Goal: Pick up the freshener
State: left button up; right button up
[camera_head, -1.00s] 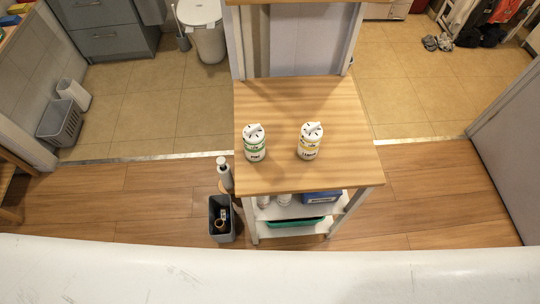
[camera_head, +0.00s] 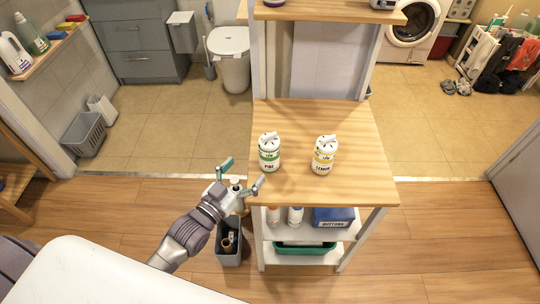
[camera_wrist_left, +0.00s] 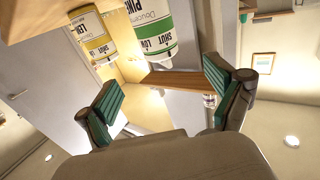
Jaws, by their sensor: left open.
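Two white canisters with notched white tops stand upright on the wooden table top (camera_head: 300,184). The left one has a green label reading PINE (camera_head: 269,153); the right one has a yellow label reading LEMON (camera_head: 324,156). Neither is visibly marked as freshener. My left gripper (camera_head: 243,175) is open and empty at the table's front left corner, nearer to the green canister and apart from it. In the left wrist view, the green canister (camera_wrist_left: 151,28) and the yellow canister (camera_wrist_left: 91,38) appear upside down beyond the open fingers (camera_wrist_left: 163,82). My right gripper is not seen.
A lower shelf (camera_head: 290,236) holds bottles, a blue BUTTONS box (camera_head: 334,217) and a green tray (camera_head: 305,248). A grey bin (camera_head: 229,250) stands left of the table, below my left gripper. The table top around the canisters is clear.

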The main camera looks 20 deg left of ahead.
aim_at(269, 143)
pick_arm(q)
jog(key=x, duration=0.6)
jog(key=shift+w+f, duration=0.1)
jog(key=p+x, duration=0.1)
jog(key=x, duration=0.3)
jog(key=shift+w+f, duration=0.15)
jog(key=shift+w, duration=0.15)
jog(key=shift+w+d+f, duration=0.1)
jog(key=shift+w+d, duration=0.1)
jog(key=shift+w, duration=0.3)
jog(key=c, duration=1.2)
jog(key=shift+c, duration=0.8)
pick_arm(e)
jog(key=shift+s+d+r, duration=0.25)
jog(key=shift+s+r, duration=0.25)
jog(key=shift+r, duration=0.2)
